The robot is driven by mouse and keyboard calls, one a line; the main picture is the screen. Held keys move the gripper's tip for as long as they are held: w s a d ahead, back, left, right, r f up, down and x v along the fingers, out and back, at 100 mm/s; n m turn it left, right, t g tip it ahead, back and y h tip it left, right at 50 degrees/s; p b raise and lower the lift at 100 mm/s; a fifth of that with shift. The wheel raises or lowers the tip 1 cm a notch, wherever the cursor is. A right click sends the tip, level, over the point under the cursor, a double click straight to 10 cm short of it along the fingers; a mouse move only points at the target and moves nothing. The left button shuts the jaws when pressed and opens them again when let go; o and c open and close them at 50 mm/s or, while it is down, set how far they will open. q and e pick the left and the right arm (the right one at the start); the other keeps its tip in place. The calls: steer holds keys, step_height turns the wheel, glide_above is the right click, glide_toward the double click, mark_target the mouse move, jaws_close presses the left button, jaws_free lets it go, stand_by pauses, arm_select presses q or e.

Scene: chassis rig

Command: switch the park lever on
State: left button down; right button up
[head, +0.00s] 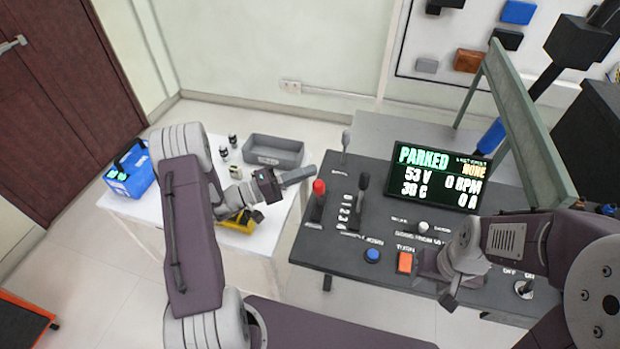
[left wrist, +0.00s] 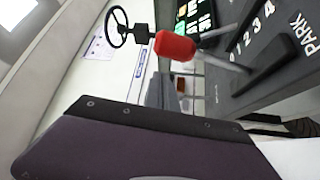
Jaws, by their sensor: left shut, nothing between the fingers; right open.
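The park lever (head: 318,190), with a red knob, stands at the left edge of the dark control panel (head: 340,255). In the left wrist view its red knob (left wrist: 175,46) shows large, with a grey shaft running to the panel near the word PARK. It looks roughly upright in the head view. My left gripper (head: 297,176) is shut and empty, just left of and beyond the red knob; I see no contact. My right gripper (head: 450,296) is open over the front of the panel, right of an orange switch (head: 405,262). The display (head: 436,178) reads PARKED.
A black lever (head: 361,190) stands close right of the park lever. A blue button (head: 372,255) is at the panel front. A white table (head: 175,205) at left holds a blue box (head: 131,170), a grey bin (head: 272,151) and a yellow tool (head: 238,224).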

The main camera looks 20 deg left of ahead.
steer(key=shift+w+d+f+b, duration=0.2)
steer(key=shift+w+f, duration=0.25)
steer(key=shift+w, duration=0.1)
steer(key=shift+w+d+f+b, duration=0.2)
steer(key=shift+w+f, duration=0.2)
steer(key=shift+w, duration=0.1)
steer(key=shift+s+a+b, duration=0.3)
steer(key=shift+s+b, duration=0.05)
steer(key=shift+s, duration=0.3)
steer(key=shift+w+d+f, duration=0.1)
steer(key=shift+w+f, duration=0.1)
steer(key=shift+w, duration=0.1)
arm_select(q)
steer(key=w+v, duration=0.1)
steer(key=v, duration=0.8)
steer(key=shift+a+f, duration=0.4)
steer(key=shift+a, duration=0.1)
steer(key=shift+r, duration=0.1)
arm_select(e)
steer(key=shift+s+r, duration=0.1)
steer(key=shift+s, duration=0.1)
steer(key=shift+w, duration=0.1)
